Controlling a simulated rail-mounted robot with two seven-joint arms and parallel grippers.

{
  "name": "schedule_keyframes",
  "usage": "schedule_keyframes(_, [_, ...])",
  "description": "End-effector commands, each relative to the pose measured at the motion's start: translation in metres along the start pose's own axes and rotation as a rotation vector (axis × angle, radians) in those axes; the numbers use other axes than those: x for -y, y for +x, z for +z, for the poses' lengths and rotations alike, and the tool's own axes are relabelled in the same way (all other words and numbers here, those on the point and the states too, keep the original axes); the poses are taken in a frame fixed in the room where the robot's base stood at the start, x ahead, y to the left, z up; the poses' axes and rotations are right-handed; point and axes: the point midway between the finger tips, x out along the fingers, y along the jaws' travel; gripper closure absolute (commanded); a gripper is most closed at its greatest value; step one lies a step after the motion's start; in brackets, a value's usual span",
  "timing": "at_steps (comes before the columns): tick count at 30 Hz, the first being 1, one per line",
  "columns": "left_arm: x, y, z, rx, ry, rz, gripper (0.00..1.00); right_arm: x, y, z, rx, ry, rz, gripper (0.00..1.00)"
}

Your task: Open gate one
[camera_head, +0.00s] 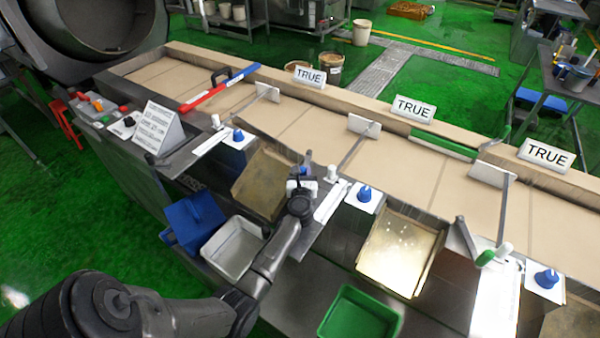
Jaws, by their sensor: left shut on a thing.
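Three gates with pale paddles stand along the tan conveyor (300,116): one at the left (265,92), one in the middle (363,126), one at the right (489,173). Each has a grey lever reaching toward the near side. The left lever ends in a white knob (216,121), the right one in another (505,248). My left gripper (318,174) is at the near end of the middle lever, shut on its handle; the fingers partly hide the grip. No label tells which gate is number one. My right gripper is not in view.
Three signs reading TRUE (413,109) stand along the far rail. Blue knobs (365,194) sit on white plates by the chutes. A white tray (234,248), blue bin (192,222) and green bin (361,316) lie below. A lettered sign (158,128) stands left.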

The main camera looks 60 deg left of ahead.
Motion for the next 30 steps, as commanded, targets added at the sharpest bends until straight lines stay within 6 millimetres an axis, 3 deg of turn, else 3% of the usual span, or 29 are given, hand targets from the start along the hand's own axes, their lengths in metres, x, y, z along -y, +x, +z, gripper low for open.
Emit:
schedule_keyframes(8, [0.000, 0.000, -0.001, -0.001, 0.000, 0.000, 0.47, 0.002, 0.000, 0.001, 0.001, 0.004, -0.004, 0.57])
schedule_keyframes(17, [0.000, -0.003, -0.001, -0.001, 0.000, -0.002, 0.46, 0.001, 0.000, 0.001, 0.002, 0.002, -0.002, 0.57])
schedule_keyframes(23, [0.000, -0.029, -0.001, -0.002, -0.002, -0.001, 0.46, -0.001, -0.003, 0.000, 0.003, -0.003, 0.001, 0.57])
schedule_keyframes(30, [0.000, -0.078, -0.002, -0.003, -0.002, -0.001, 0.46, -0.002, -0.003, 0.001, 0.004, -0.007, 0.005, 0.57])
